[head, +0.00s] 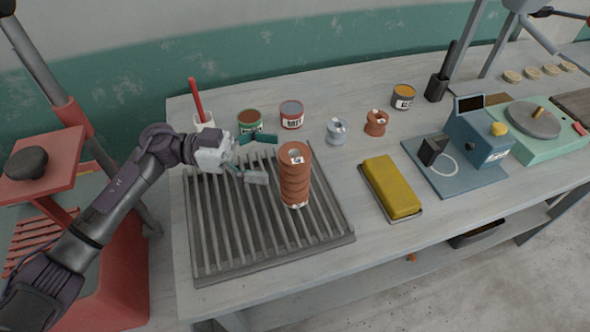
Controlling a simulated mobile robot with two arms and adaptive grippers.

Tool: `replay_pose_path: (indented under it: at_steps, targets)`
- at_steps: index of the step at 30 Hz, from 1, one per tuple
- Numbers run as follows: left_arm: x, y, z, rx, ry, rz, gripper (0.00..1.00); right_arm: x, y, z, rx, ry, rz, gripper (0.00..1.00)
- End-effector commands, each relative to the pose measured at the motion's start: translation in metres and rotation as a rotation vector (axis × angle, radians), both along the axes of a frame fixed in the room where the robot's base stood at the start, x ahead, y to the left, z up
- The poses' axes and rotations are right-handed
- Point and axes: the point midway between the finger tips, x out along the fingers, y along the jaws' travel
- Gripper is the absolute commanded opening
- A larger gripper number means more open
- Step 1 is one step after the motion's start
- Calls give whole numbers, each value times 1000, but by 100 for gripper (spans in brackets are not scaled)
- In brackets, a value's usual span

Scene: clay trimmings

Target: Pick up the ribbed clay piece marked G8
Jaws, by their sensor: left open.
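A tall ribbed terracotta clay piece (295,178) stands upright on the grey slatted rack (220,268). It has a small white label on top, too small to read surely, and a pale patch at its foot. My left gripper (259,157) is open just left of its upper part, with its two dark green-grey fingers spread and pointing towards it. Nothing is between the fingers, and they appear apart from the piece. A smaller labelled terracotta spool (376,123) and a grey-blue spool (337,131) stand on the table behind, to the right. My right gripper is not in view.
Several labelled tins, including a red-banded one (291,115) and a dark one (403,97), stand at the back. A yellow block on a tray (392,187) lies right of the rack. A blue device (478,137) stands farther right. Bare table lies between rack and yellow block.

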Motion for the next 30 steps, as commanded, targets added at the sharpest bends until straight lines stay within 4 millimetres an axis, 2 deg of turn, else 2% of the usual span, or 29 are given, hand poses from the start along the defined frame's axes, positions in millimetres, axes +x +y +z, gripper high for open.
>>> replay_pose_path:
  at_steps: [5, 12, 21, 23, 30]
  targets:
    - [-2, -15, 4, -3, 1, -1, 91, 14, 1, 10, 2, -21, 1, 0]
    - [-6, -49, 3, -2, 2, -1, 91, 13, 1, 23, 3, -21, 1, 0]
    - [-7, -54, 1, 1, 1, 1, 91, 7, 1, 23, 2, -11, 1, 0]
    - [-7, -54, 1, 1, 1, 1, 83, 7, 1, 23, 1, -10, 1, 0]
    - [-7, -54, 1, 1, 1, 1, 43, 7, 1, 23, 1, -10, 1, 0]
